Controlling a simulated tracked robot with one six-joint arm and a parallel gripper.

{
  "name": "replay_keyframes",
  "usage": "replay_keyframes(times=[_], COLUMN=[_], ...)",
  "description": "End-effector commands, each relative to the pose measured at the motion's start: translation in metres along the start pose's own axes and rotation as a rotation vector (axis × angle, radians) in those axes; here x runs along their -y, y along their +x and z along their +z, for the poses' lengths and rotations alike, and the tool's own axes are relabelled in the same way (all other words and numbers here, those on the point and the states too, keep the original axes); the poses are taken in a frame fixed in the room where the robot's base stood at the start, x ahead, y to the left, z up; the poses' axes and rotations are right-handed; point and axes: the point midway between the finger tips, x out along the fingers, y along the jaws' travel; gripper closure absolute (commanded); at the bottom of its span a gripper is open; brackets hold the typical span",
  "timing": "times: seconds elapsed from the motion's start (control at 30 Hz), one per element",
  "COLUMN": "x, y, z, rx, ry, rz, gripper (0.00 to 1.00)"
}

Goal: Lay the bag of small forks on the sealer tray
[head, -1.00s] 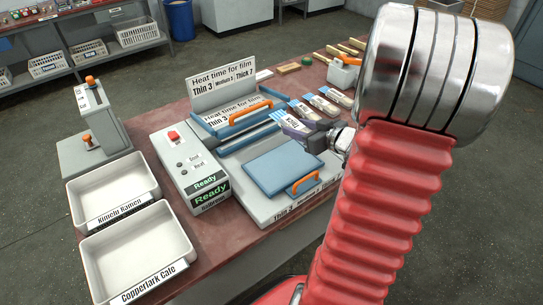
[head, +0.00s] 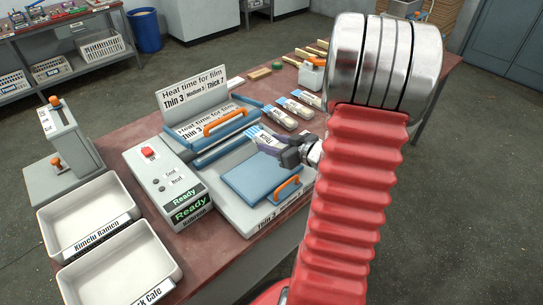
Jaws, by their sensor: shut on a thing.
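My gripper (head: 276,145) is shut on a flat bag of small forks (head: 259,135) with a blue-and-white label. It holds the bag at the right side of the sealer, near the far edge of the blue sealer tray (head: 258,181). The tray is a flat blue plate with an orange handle on its front right. The sealer's raised blue bar (head: 212,131) with an orange handle is behind it. The fingers hide part of the bag, and I cannot tell whether the bag touches the sealer. Its print is too small to read.
Several similar bags (head: 281,118) lie on the red table right of the sealer. The control box (head: 168,182) shows a green "Ready". Two white bins (head: 88,215) stand at front left, with a grey lever device (head: 72,142) behind. A heat-time sign (head: 195,92) stands behind the sealer.

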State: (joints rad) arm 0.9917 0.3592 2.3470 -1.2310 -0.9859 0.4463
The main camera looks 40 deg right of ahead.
Motion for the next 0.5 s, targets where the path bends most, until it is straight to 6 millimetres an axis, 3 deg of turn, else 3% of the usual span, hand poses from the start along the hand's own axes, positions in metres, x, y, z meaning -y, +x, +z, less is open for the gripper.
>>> replay_keyframes(times=[0.1,0.5], x=[0.0002,0.0005], y=[0.0037,0.0052], z=[0.0086,0.0108], rx=[0.001,0.000], ry=[0.001,-0.001], rz=[-0.001,-0.001], gripper=[0.80,0.80])
